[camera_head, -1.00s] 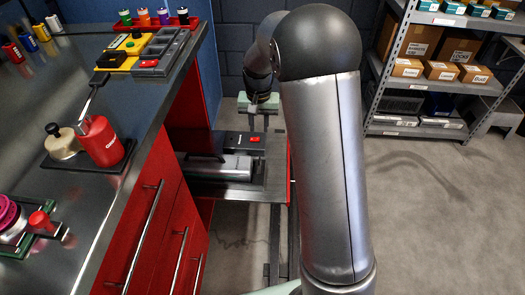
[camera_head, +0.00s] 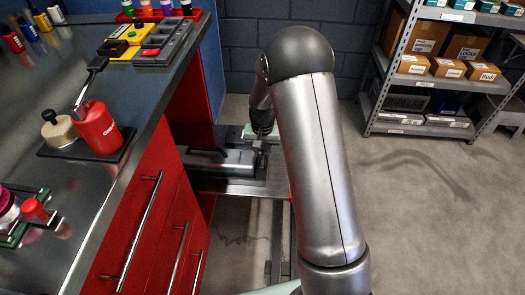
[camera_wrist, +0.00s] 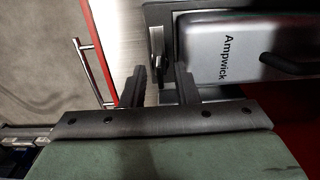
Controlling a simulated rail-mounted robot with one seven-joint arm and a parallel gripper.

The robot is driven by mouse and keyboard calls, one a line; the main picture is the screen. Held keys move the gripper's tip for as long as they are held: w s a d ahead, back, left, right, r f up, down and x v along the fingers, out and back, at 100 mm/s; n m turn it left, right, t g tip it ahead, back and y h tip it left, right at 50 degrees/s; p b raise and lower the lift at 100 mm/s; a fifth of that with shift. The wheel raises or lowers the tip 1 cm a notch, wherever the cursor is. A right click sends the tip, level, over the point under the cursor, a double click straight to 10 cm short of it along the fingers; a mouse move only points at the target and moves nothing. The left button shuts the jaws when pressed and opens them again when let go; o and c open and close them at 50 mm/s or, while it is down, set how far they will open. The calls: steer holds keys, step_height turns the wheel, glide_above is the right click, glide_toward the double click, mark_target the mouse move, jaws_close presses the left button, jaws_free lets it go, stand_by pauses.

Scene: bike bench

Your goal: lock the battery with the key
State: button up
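The battery (camera_head: 222,160) is a silver case on a dark mount at the end of the bench. In the wrist view the battery (camera_wrist: 225,60) reads "Ampwick" and has a black handle at right. A grey metal piece with a dark tip (camera_wrist: 157,45) stands by its left end; I cannot tell whether it is the lock or the key. My gripper (camera_wrist: 160,74) has its two dark fingers apart, on either side of this tip with gaps showing. In the head view my gripper (camera_head: 252,134) is over the mount's right end, partly hidden by my arm. No key is clearly visible.
A drawer handle (camera_wrist: 90,65) shows in the wrist view. Shelving (camera_head: 440,75) stands at the back right. The floor at right is clear.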

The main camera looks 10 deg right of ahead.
jaws_close()
steer(key=shift+m, duration=0.3)
steer(key=m+p, duration=0.1)
steer(key=m, duration=0.2)
steer(key=shift+r, duration=0.15)
steer(key=m+p, duration=0.1)
steer(key=m, duration=0.2)
steer(key=shift+m, duration=0.4)
steer(key=m+p, duration=0.2)
steer(key=m, duration=0.3)
steer(key=shift+p, duration=0.35)
steer(key=m+p, duration=0.2)
steer(key=m, duration=0.4)
steer(key=shift+p, duration=0.3)
